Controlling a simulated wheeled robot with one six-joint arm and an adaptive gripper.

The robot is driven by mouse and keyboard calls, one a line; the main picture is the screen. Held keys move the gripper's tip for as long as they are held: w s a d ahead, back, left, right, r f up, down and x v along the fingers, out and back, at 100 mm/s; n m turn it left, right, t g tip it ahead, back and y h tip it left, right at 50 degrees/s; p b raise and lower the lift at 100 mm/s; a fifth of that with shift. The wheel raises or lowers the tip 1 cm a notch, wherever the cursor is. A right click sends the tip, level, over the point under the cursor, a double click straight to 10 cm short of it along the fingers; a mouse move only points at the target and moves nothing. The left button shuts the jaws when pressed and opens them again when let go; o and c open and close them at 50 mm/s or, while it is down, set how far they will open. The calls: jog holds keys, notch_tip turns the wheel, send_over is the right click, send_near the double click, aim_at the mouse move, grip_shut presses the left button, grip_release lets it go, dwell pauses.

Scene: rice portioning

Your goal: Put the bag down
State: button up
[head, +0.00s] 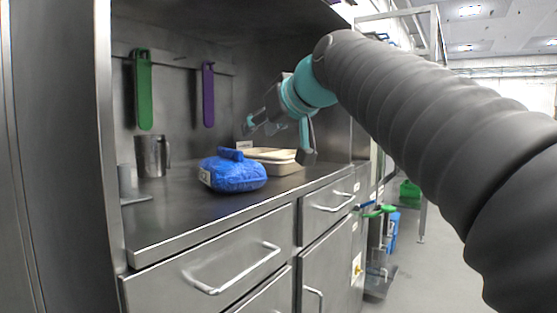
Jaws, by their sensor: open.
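A blue bag (234,175) with a small white label on its left side rests on the steel counter (185,205). A short blue piece stands out at its top. My gripper (278,140) is above and to the right of the bag, apart from it. Its fingers are spread and nothing shows between them.
A cream tray or container (287,169) stands just behind and right of the bag, below my gripper. A metal jug (151,156) stands at the left. Green (143,90) and purple (208,95) utensils hang on the back wall. The counter's front left is clear.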

jog(key=shift+s+d+f, duration=0.1)
jog(key=s+d+f+m+g+h, duration=0.2)
jog(key=s+d+f, duration=0.2)
jog(key=s+f, duration=0.4)
jog(key=s+d+f+m+g+h, duration=0.2)
jog(key=s+d+f, duration=0.3)
jog(key=f, duration=1.5)
jog(key=s+d+f+m+g+h, duration=0.2)
jog(key=s+d+f, duration=0.3)
jog(key=s+f, duration=0.7)
notch_tip(320, 180, down, 3)
jog(key=shift+s+d+r+h, duration=0.2)
jog(key=shift+s+h, duration=0.1)
jog(key=shift+s, duration=0.1)
notch_tip(320, 180, up, 5)
jog(key=p, duration=0.5)
